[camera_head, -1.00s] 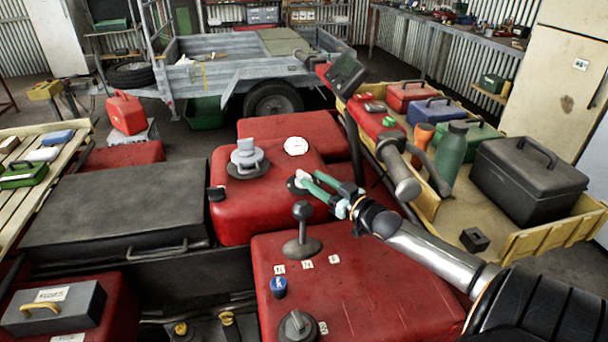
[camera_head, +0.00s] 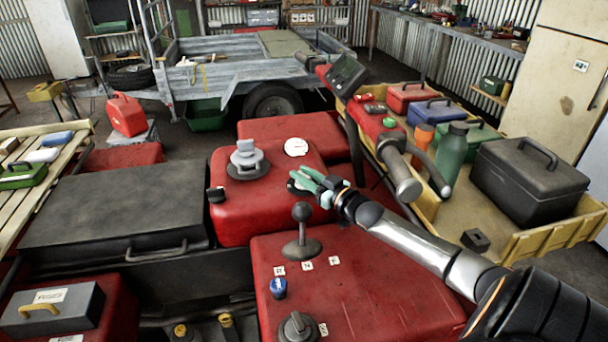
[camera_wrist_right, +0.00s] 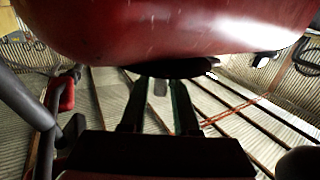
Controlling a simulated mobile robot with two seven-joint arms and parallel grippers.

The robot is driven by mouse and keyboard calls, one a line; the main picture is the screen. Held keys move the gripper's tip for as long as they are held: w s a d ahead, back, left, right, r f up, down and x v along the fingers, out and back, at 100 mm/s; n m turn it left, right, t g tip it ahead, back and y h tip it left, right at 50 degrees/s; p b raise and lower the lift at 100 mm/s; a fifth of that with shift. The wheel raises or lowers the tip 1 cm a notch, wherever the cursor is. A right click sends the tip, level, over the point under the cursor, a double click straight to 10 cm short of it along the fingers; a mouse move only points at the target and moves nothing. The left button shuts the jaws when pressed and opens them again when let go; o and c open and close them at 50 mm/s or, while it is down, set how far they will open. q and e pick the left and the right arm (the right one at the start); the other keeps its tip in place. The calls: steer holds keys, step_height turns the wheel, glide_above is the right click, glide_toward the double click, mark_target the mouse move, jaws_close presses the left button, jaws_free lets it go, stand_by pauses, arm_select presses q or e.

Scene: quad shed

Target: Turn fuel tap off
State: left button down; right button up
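What looks like the fuel tap (camera_head: 293,188), a dark round fitting on the right part of the red tank (camera_head: 232,215), is mostly hidden by my right gripper (camera_head: 304,179). In the right wrist view, the dark disc (camera_wrist_right: 200,67) lies under the red body, with a short grey lever (camera_wrist_right: 160,88) hanging from it. My right gripper's two green fingers (camera_wrist_right: 158,103) stand apart on either side of this lever. I see gaps beside it, though contact is hard to judge. My left gripper is not in view.
A grey filler cap (camera_head: 247,160) and a white gauge (camera_head: 296,147) sit atop the tank. A black-knobbed gear lever (camera_head: 302,212), a blue knob (camera_head: 279,288) and a dark rotary knob (camera_head: 297,326) stand nearer. The handlebar grip (camera_head: 402,182) is close to my right arm.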

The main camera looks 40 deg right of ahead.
jaws_close()
stand_by(0.3)
